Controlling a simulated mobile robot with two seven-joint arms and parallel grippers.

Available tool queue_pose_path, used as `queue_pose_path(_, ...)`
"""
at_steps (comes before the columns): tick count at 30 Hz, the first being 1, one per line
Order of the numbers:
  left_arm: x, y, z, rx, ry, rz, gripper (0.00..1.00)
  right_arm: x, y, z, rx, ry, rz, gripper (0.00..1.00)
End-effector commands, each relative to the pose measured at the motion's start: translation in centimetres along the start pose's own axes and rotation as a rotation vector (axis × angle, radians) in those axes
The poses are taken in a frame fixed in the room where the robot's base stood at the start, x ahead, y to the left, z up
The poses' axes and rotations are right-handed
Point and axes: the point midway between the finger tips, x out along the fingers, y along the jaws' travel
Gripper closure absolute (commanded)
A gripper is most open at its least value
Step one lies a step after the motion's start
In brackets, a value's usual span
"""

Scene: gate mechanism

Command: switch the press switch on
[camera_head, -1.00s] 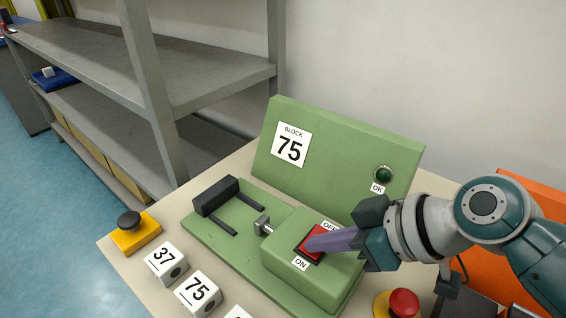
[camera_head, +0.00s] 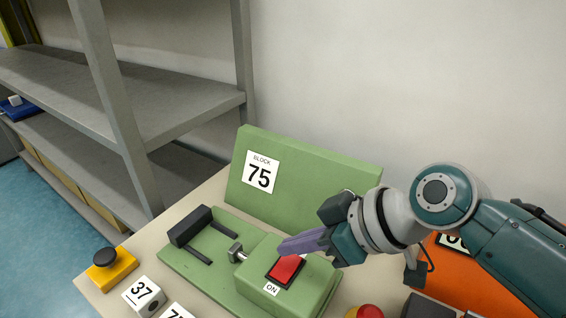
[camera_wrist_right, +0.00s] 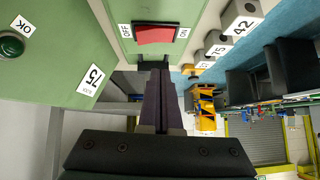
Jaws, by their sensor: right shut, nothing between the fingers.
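The press switch is a red rocker (camera_head: 287,268) in a black frame on a green box (camera_head: 312,290). Its ON label (camera_head: 271,288) faces the front. The OFF label (camera_wrist_right: 125,30) shows in the right wrist view; my gripper hides it in the head view. The red rocker (camera_wrist_right: 155,34) also shows there, but I cannot tell which side is pressed in. My right gripper (camera_head: 284,246) is shut and empty, its purple fingers just above the OFF side and seemingly clear of the rocker. My left gripper is not in view.
A green panel (camera_head: 300,170) marked 75 stands behind the switch; its OK lamp (camera_wrist_right: 12,44) looks dark green. A black handle (camera_head: 190,226) and metal bolt (camera_head: 236,253) lie left. Numbered blocks (camera_head: 143,295), a yellow button box (camera_head: 111,268) and a red button (camera_head: 369,312) stand nearby.

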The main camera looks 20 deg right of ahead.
Motion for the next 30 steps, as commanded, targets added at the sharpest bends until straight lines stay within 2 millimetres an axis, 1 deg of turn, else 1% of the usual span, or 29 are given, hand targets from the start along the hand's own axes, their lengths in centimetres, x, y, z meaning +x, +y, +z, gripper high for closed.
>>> queue_pose_path(1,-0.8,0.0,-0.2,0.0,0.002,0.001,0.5,-1.5,-0.1,0.0,-0.001,-0.003,0.002,1.0)
queue_pose_path(6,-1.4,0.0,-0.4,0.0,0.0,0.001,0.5,-5.0,-0.7,0.1,-0.003,-0.002,0.002,1.0)
queue_pose_path(9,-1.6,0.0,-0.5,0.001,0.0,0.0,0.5,-6.8,-0.9,0.2,-0.003,-0.002,0.002,1.0)
queue_pose_path(13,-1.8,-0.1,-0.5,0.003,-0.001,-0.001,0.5,-8.6,-1.2,0.3,-0.001,-0.002,0.002,1.0)
queue_pose_path(18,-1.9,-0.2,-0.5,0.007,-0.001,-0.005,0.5,-9.7,-1.4,0.3,0.0,-0.001,0.0,1.0)
queue_pose_path(30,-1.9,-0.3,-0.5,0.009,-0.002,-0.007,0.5,-9.8,-1.4,0.3,0.001,-0.001,0.0,1.0)
